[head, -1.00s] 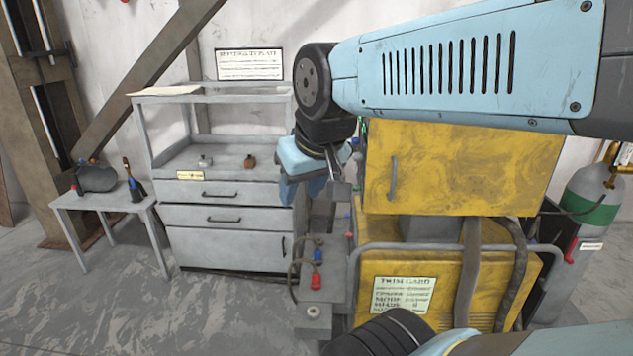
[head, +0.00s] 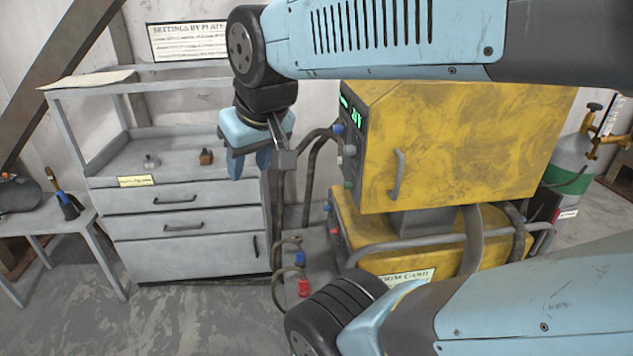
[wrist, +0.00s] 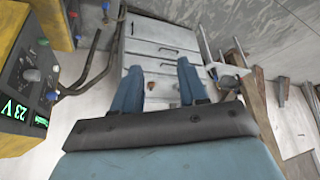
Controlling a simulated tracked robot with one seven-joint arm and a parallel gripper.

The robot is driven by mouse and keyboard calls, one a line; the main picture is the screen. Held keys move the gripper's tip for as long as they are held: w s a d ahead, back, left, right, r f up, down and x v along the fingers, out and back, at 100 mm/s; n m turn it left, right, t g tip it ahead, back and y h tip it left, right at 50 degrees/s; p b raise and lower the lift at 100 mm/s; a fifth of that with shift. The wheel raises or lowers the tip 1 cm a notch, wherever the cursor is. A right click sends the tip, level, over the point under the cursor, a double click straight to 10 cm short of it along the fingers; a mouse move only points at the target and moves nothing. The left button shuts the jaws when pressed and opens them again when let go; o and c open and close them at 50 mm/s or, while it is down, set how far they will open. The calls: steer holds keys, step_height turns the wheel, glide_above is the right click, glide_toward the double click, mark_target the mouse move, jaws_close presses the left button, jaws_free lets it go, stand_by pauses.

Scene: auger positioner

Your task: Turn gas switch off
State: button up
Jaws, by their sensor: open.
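The yellow machine (head: 455,150) has a dark control panel (head: 350,140) on its left face, seen edge-on in the head view. A blue knob (head: 338,129), a grey knob (head: 349,150) and a green-lit display show there. In the wrist view the panel (wrist: 28,82) is at the left edge, its display (wrist: 17,108) reading 23 V. I cannot tell which control is the gas switch. My gripper (head: 250,165) is open and empty, pointing down left of the panel and apart from it. Its fingers (wrist: 158,75) show spread in the wrist view.
A grey drawer cabinet (head: 190,192) stands behind at left, with a side table (head: 70,225) beside it. Dark hoses (head: 312,165) hang left of the machine. A gas cylinder (head: 568,160) stands at right. A metal rail (head: 440,240) crosses the machine's lower front.

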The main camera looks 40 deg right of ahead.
steer(key=shift+o, duration=0.5)
steer(key=n+g+h, duration=0.2)
steer(key=g+h, duration=1.2)
steer(key=g, duration=0.2)
glide_toward(349, 185)
steer(key=w+f+x, duration=0.1)
steer(key=x, duration=0.6)
steer(key=shift+d, duration=0.5)
steer(key=shift+s, duration=0.15)
steer(key=shift+a, duration=0.1)
jaws_close()
